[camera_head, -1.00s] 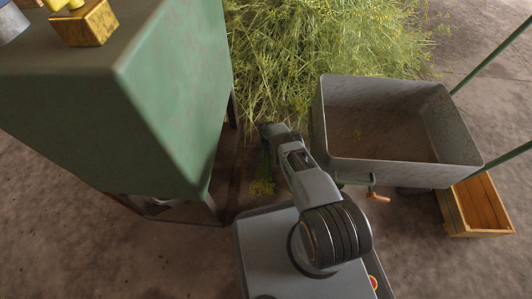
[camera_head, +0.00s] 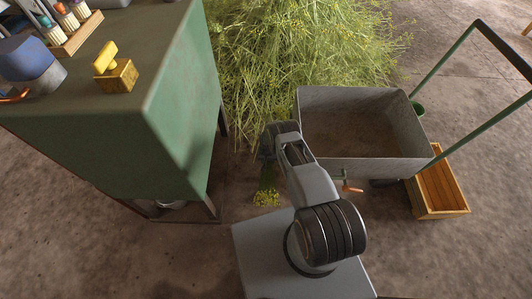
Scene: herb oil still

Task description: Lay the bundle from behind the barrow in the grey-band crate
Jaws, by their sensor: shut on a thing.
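My gripper (camera_head: 267,158) is at the end of my arm, between the green cabinet and the barrow, seen from above and partly hidden by its own wrist. It is shut on a small bundle (camera_head: 267,198) of green stems with yellow flower heads, which hangs below it, heads down. The grey barrow (camera_head: 378,165) stands just right of my arm, its tray empty but for dirt. A wooden crate (camera_head: 441,213) sits on the floor at the barrow's right, partly hidden by it. The crate looks empty; I cannot see a grey band on it.
A green cabinet (camera_head: 165,130) stands close on the left, with a yellow block (camera_head: 120,77) and a rack (camera_head: 75,38) on top. A large heap of cut herb (camera_head: 300,50) lies behind the barrow. The barrow's green handles (camera_head: 445,55) reach out right. The floor in front is clear.

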